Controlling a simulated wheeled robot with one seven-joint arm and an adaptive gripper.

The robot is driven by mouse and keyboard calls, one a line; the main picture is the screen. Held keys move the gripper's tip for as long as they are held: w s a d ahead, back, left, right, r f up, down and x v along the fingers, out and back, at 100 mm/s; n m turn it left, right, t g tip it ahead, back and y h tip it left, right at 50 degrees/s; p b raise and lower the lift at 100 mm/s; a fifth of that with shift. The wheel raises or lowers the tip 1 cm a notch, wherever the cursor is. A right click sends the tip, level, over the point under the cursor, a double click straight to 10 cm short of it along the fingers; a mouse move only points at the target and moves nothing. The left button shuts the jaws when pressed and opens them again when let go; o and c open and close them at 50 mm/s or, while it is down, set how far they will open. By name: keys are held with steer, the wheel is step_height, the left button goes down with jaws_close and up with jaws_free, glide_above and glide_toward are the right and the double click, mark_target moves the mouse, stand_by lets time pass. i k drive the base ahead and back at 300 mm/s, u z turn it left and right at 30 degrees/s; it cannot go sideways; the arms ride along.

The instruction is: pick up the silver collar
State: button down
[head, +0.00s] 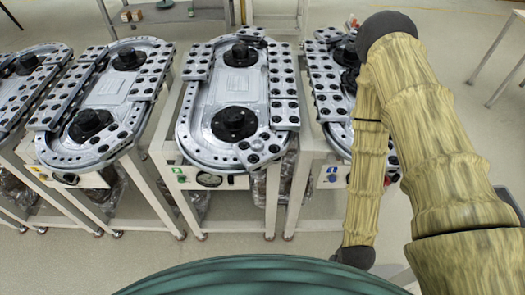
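I cannot make out a separate silver collar in the head view. Several silver-grey ring tracks stand on white-legged benches, and the one in the middle (205,130) has a round black hub near each end. My arm reaches up on the right, bends at a dark joint and comes down again to a dark end low in the picture. My gripper's fingers do not show. The arm covers part of the ring track on the right (325,85).
Another ring track (115,90) stands left of the middle one, with one more cut by the left edge. Clear bags (115,195) hang or lie under the benches. Bare pale floor (225,240) lies in front. Table legs (495,60) stand at the upper right.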

mark_target(257, 149)
steer(key=z, duration=1.7)
steer(key=k, duration=1)
steer(key=u, duration=1.65)
